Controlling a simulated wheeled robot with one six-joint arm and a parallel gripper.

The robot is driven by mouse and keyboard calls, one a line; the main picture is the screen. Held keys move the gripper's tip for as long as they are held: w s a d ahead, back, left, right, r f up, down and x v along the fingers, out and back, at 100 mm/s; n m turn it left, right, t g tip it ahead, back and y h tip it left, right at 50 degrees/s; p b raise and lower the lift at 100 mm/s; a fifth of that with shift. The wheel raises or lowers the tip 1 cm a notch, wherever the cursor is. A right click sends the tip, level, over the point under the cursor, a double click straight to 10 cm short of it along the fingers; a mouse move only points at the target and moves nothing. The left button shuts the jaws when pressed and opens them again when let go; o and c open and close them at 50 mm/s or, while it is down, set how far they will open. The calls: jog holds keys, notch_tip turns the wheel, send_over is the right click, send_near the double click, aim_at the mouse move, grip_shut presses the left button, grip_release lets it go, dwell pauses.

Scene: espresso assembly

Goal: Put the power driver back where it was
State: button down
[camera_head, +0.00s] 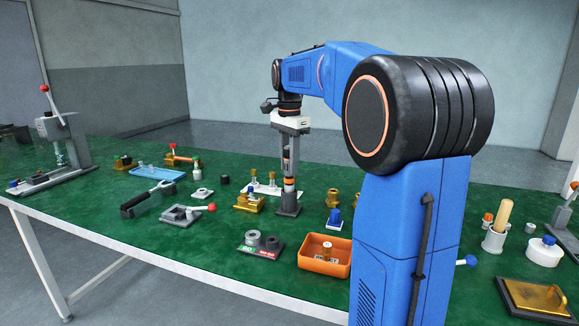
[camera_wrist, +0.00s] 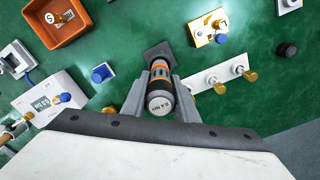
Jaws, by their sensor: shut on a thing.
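The power driver (camera_head: 287,151) is upright between the fingers of my gripper (camera_head: 290,168), which is shut on it. In the wrist view I look down on its grey end cap marked 0.4 Nm (camera_wrist: 160,103), with black and orange bands on its body. My gripper's fingers (camera_wrist: 161,88) lie on both sides of it. Directly under the driver is a dark square-based stand (camera_head: 289,207), which also shows in the wrist view (camera_wrist: 158,52). The driver's lower end is at or just above this stand; I cannot tell whether it is seated.
A white plate with brass-tipped pieces (camera_wrist: 216,79) stands close beside the stand. A brass block (camera_head: 249,202), an orange bin (camera_head: 307,265) and a blue-topped piece (camera_head: 334,218) are nearby. The green table (camera_head: 215,218) has small clear gaps between them.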

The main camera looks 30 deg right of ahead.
jog(key=shift+f, duration=0.55)
jog(key=c, duration=1.4)
grip_release()
notch_tip(320, 180, up, 12)
jog(key=shift+r, duration=0.1)
jog(key=shift+s, duration=0.1)
